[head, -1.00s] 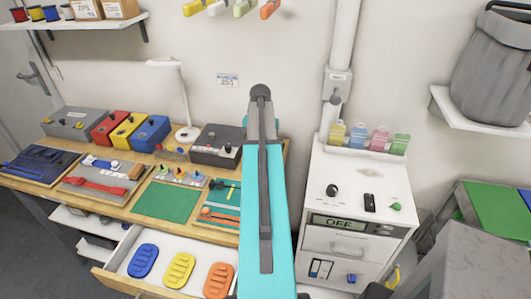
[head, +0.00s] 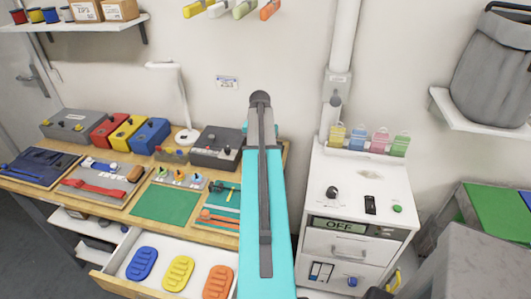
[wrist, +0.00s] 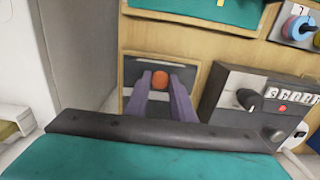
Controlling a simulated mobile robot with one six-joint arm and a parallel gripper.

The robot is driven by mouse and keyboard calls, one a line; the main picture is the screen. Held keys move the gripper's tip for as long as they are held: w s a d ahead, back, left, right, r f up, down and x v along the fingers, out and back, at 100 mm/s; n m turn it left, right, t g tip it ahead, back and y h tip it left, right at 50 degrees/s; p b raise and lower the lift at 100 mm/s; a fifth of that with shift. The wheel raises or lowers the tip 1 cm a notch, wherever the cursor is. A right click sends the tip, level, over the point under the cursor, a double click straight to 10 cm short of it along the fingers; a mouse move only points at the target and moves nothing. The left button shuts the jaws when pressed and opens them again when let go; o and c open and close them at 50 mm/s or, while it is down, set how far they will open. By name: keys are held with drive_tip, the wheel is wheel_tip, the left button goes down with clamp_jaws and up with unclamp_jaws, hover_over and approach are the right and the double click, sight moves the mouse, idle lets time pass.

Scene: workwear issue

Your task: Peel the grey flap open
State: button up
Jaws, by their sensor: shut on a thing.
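In the wrist view, my gripper (wrist: 160,84) has its two purple fingers shut on a small orange-red tab (wrist: 160,78). The tab sits in front of a dark grey panel (wrist: 186,73) on the wooden bench, which looks to be the grey flap. The fingers cover part of this panel, and I cannot tell how far it is lifted. In the head view, my raised arm hides the gripper and the panel.
A dark grey control box (head: 216,147) stands on the bench (head: 125,210), close to the right of the panel in the wrist view. An open drawer (head: 125,288) holds coloured pads. A white cabinet (head: 345,190) stands right of my arm.

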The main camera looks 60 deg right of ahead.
drive_tip(key=shift+r, duration=0.1)
drive_tip(key=shift+w+d+r+p, duration=0.1)
drive_tip(key=shift+d+r+p, duration=0.1)
drive_tip(key=shift+r+p, duration=0.45)
drive_tip(key=shift+d+r+p, duration=0.2)
drive_tip(key=shift+r+p, duration=0.1)
drive_tip(key=shift+r, duration=0.5)
drive_tip(key=shift+w+d+r+p, duration=0.1)
drive_tip(key=shift+d+r+p, duration=0.3)
drive_tip(key=shift+r, duration=0.3)
drive_tip(key=shift+w+d+r+p, duration=0.1)
drive_tip(key=shift+d+r+p, duration=0.1)
drive_tip(key=shift+r+p, duration=0.35)
drive_tip(key=shift+r, duration=0.2)
drive_tip(key=shift+w+d+r+p, duration=0.15)
drive_tip(key=shift+d+r+p, duration=0.25)
drive_tip(key=shift+r, duration=0.2)
drive_tip(key=shift+w+d+r+p, duration=0.15)
drive_tip(key=shift+d+r+p, duration=0.1)
drive_tip(key=shift+d+r, duration=0.25)
drive_tip(key=shift+r, duration=0.15)
